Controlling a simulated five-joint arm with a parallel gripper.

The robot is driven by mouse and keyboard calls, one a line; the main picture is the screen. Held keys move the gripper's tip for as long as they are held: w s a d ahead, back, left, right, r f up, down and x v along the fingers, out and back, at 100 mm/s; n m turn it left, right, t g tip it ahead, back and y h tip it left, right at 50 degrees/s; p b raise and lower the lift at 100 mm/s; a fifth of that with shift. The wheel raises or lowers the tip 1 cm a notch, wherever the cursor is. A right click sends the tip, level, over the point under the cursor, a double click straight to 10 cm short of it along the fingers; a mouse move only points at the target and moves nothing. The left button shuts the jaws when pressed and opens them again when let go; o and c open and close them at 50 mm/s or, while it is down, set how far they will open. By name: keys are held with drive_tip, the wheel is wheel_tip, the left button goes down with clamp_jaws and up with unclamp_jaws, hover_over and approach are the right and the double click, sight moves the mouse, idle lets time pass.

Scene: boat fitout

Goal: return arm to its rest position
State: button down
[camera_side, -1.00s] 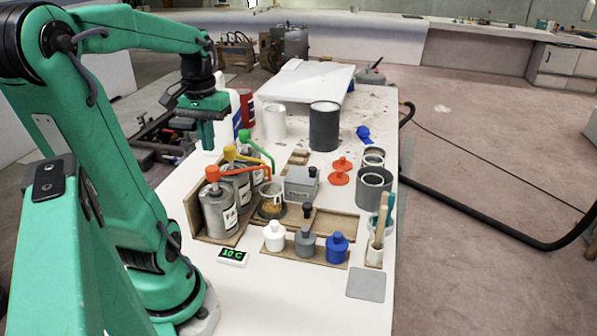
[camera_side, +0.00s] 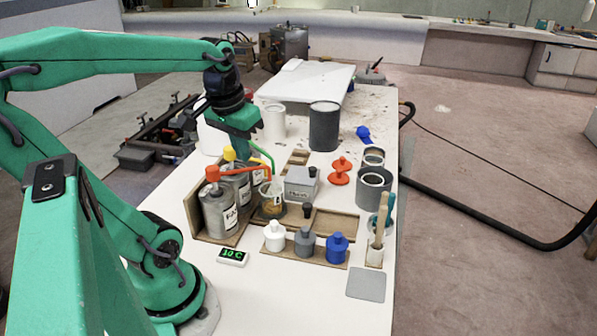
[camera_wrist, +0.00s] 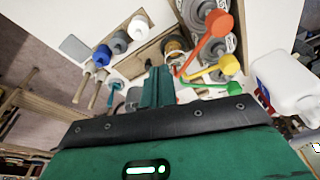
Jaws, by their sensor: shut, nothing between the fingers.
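My gripper (camera_side: 236,143) is shut and empty. In the side view it hangs above the bench's left part, in front of the green-lidded can and near the yellow-topped can (camera_side: 235,178). In the wrist view the closed fingers (camera_wrist: 158,85) point toward the small cup (camera_wrist: 174,47), with the red (camera_wrist: 213,32), yellow (camera_wrist: 226,66) and green (camera_wrist: 232,88) pump levers to their right. I cannot tell the exact height above the cans.
The wooden rack (camera_side: 193,216) holds several cans with pump tops. White, grey and blue bottles (camera_side: 336,247) stand in front. A dark can (camera_side: 324,127) and a white can (camera_side: 274,121) stand behind. A white jug (camera_wrist: 287,81) is close to the gripper's right in the wrist view.

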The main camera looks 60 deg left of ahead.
drive_tip(key=d+m+t+h, duration=0.1)
drive_tip(key=d+m+t, duration=0.2)
drive_tip(key=d, duration=0.8)
drive_tip(key=shift+w+m, duration=0.4)
drive_tip(key=shift+m, duration=0.6)
drive_tip(key=shift+d, duration=0.1)
idle(0.5)
